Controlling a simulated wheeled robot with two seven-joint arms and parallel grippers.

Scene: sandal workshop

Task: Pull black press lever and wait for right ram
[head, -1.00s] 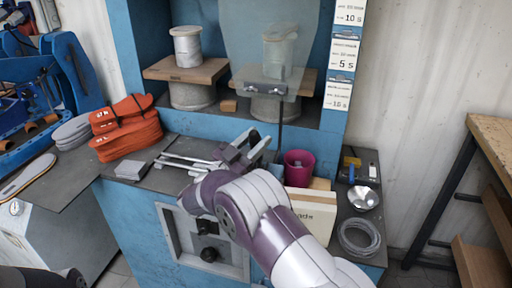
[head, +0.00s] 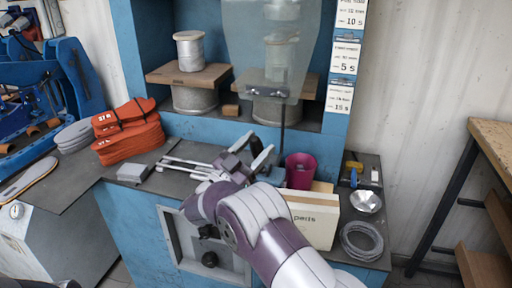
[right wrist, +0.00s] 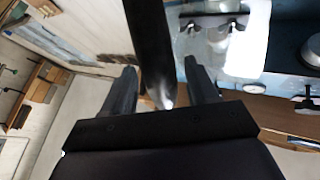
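The blue press (head: 140,60) stands ahead of me. A black lever (head: 256,146) shows between the fingers of my right gripper (head: 252,152). In the right wrist view the lever (right wrist: 151,45) is a thick black bar running down between the two spread fingers (right wrist: 162,90), with visible gaps on both sides. Its lower end lies close to the palm. The right ram (head: 280,52) shows dimly behind a clear guard (head: 250,50), above a round base and wooden board (head: 310,88). Whether the ram is moving cannot be told. My left gripper is not in view.
A magenta cup (head: 300,171) and a box marked "pads" (head: 315,222) stand right beside the right arm. A steel bowl (head: 366,202) and a coil (head: 362,241) lie farther right. Orange sandal parts (head: 128,130) are stacked left. A thin rod (head: 283,130) stands below the guard.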

